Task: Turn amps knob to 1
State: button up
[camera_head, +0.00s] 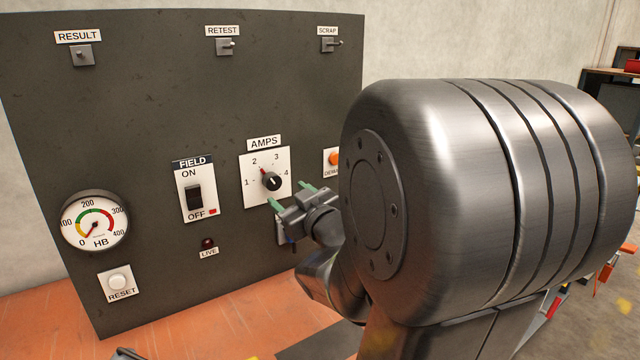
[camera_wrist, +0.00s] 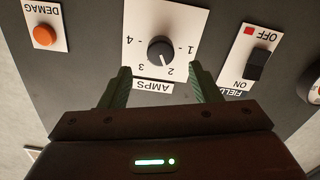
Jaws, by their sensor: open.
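The AMPS knob (camera_head: 271,181) is a round black knob on a white plate (camera_head: 250,193) marked 1 to 4, on the dark panel. In the wrist view, where the panel is upside down, the knob (camera_wrist: 160,50) has a white line pointing close to 2. My gripper (camera_head: 291,196) has two green fingers. In the head view it is in front of the panel, just below and right of the knob. In the wrist view the open gripper (camera_wrist: 160,72) has its fingers on either side of the AMPS label, with the knob centred beyond the tips. It does not appear to touch the knob.
The FIELD switch (camera_head: 194,197) is left of the knob, and the orange DEMAG button (camera_head: 334,158) is right, partly hidden by my arm. A red LIVE lamp (camera_head: 208,243), a gauge (camera_head: 95,221) and a RESET button (camera_head: 118,282) sit lower left.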

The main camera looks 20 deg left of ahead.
aim_at(275, 184)
jog(key=x, duration=0.8)
jog(key=shift+w+a, duration=0.15)
jog(key=c, duration=1)
